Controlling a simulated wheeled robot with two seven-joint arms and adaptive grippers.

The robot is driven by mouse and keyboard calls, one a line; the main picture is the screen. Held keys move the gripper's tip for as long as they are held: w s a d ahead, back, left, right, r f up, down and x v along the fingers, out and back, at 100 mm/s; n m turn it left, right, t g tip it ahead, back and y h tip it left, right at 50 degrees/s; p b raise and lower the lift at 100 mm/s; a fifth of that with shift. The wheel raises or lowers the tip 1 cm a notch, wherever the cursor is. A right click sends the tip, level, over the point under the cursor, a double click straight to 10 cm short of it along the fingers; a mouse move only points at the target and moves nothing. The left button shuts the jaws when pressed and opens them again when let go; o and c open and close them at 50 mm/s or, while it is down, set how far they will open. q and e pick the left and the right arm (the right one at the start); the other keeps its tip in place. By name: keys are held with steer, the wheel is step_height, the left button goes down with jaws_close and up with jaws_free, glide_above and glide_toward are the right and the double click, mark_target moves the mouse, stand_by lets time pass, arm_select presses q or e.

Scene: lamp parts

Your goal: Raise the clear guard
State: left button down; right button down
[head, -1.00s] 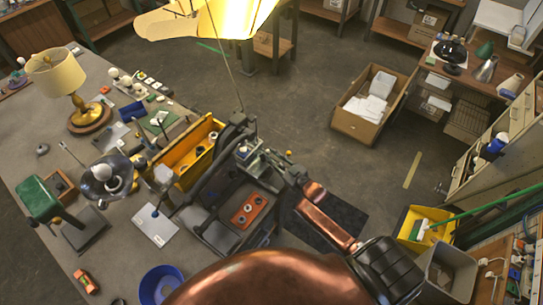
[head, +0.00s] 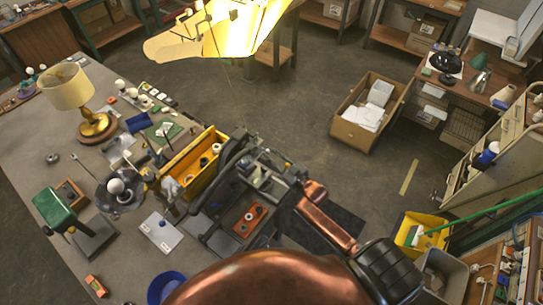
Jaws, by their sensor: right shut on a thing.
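The clear guard (head: 214,182) shows as a dark-edged frame on the bench fixture, just right of the yellow bin. Its clear panel is hard to make out. Below it, an orange-red block with round holes (head: 248,218) sits on the dark fixture base (head: 213,240). My right gripper (head: 238,160) reaches in from the lower right on its copper arm. It is shut at the guard's upper edge; its fingertips are dark against the dark frame, so the exact contact is unclear. My left gripper is not in view.
A yellow bin (head: 176,179) stands close left of the fixture. A brass lamp (head: 95,124), a green-topped device (head: 53,208), a white plate (head: 160,236) and a blue bowl (head: 163,285) crowd the bench. A cardboard box (head: 345,134) stands on the open floor beyond.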

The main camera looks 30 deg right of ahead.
steer(key=shift+w+r, duration=0.1)
steer(key=shift+r, duration=0.3)
steer(key=c, duration=2.1)
jaws_free()
steer(key=o, duration=0.3)
steer(key=shift+f, duration=0.1)
steer(key=shift+o, duration=0.2)
steer(key=shift+f, duration=0.1)
steer(key=s+d, duration=0.2)
steer(key=s, duration=1)
steer(key=shift+d, duration=0.2)
